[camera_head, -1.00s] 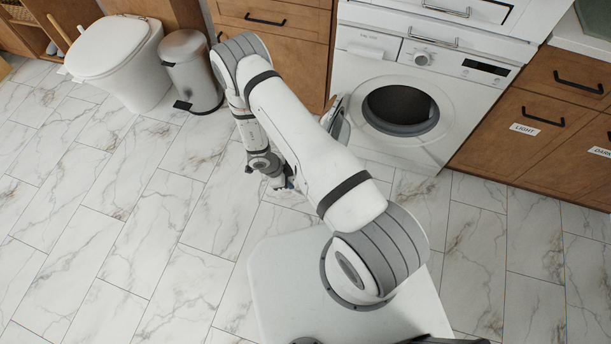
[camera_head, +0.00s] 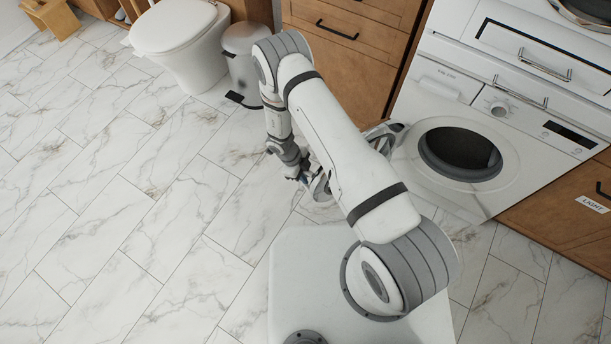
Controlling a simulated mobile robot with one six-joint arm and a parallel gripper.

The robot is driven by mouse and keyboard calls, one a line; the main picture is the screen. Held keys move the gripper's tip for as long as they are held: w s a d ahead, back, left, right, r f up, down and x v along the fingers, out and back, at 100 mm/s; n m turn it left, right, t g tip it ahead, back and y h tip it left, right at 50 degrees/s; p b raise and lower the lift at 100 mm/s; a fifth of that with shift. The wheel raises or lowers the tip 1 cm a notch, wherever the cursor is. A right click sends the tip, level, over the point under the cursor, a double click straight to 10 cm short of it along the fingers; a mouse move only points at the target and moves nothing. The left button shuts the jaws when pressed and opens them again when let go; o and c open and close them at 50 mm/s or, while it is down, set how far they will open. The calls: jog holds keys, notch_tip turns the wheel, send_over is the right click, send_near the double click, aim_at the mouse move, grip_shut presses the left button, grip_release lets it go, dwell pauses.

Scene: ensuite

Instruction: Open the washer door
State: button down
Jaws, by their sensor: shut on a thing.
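The front-loading washer (camera_head: 425,187) stands at the right, its dark round opening (camera_head: 461,153) uncovered. Its round door (camera_head: 386,131) is swung out to the left of the opening, standing well away from the front. My arm crosses in front of the door and hides its middle; another part of its rim shows low beside my gripper. My gripper (camera_head: 303,178) is small in view and points down at the door's outer edge, shut on it. The fingertips are partly hidden.
A toilet (camera_head: 180,40) and a grey pedal bin (camera_head: 244,62) stand at the back left. Wooden drawers (camera_head: 340,55) are left of the washer, and a cabinet labelled LIGHT (camera_head: 565,215) is right of it. The marble-tiled floor (camera_head: 130,220) on the left is clear.

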jog(key=shift+d, duration=0.3)
jog(key=c, duration=1.6)
grip_release()
jog(key=shift+c, duration=0.2)
jog(key=o, duration=0.3)
jog(key=shift+s+a, duration=0.1)
jog(key=shift+a, duration=0.2)
jog(key=shift+r, duration=0.1)
jog(key=v, duration=0.7)
jog(key=shift+r, duration=0.3)
jog(key=shift+a, duration=0.15)
